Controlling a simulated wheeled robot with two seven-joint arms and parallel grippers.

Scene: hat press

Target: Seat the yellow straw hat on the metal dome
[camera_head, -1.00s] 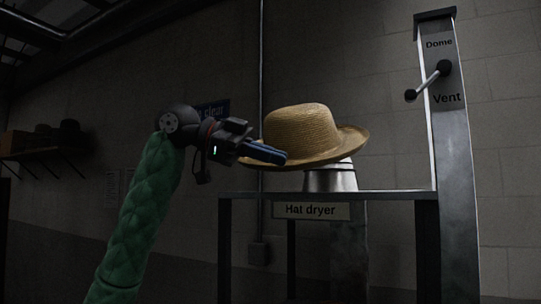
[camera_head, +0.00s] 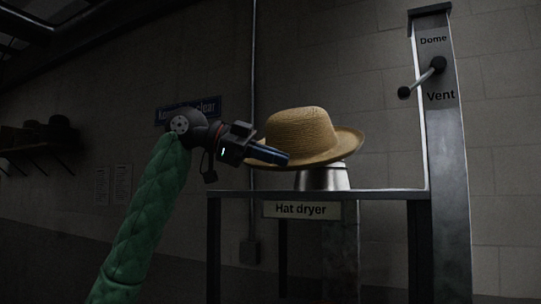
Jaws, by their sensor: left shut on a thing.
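The yellow straw hat (camera_head: 303,133) is above the metal dome (camera_head: 322,178), crown up and slightly tilted, with its right brim curled up. The hat covers the dome's top, so I cannot tell whether they touch. The dome stands on the frame labelled "Hat dryer". My left gripper (camera_head: 268,154) is at the hat's left side, shut on the brim. The fingers hide part of the left brim. My right gripper is not in view.
The dryer's flat top (camera_head: 385,194) has bare room right of the dome. A metal post (camera_head: 446,150) marked "Dome" and "Vent" carries a lever (camera_head: 424,78) at the right. A shelf with dark hats (camera_head: 60,132) is on the far left wall.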

